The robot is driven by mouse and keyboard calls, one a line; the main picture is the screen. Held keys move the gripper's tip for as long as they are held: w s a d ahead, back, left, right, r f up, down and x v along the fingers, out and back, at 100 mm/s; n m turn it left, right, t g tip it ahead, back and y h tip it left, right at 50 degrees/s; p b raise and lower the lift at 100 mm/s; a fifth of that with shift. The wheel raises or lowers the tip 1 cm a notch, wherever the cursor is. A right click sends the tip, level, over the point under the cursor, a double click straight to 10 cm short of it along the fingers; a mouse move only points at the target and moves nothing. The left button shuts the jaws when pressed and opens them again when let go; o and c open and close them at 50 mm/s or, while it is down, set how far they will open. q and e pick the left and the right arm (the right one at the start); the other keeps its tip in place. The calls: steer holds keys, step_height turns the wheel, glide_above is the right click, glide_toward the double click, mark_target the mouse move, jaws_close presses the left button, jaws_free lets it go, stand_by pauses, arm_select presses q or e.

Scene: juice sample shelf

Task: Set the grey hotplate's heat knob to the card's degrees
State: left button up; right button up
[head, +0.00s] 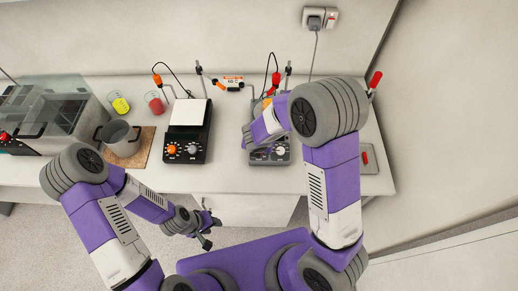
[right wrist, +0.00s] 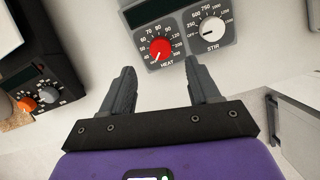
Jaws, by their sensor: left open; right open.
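The grey hotplate (head: 270,154) stands at the right of the bench, largely hidden by my right arm in the head view. In the right wrist view its front panel (right wrist: 180,62) shows a red heat knob (right wrist: 160,49) and a white stir knob (right wrist: 211,29). The heat knob's white mark seems to point to the lower left, near the dial's low end. My right gripper (right wrist: 160,68) is open and empty, its fingers apart below the panel in that view. A small orange and white card (head: 233,82) stands behind; its figures are too small to read surely. My left gripper (head: 207,229) is open, in front of the bench.
A black hotplate (head: 185,155) with an orange knob and white top stands left of the grey one. A metal pot (head: 121,142), yellow and red beakers (head: 119,104) and a glass-sided box are further left. A grey plate with a red part (head: 370,160) lies at right.

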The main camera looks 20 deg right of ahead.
steer(key=b+x, duration=0.2)
steer(key=x, duration=0.5)
steer(key=shift+f, duration=0.1)
steer(key=c, duration=1)
steer(key=shift+c, duration=0.2)
steer(key=shift+m, duration=0.3)
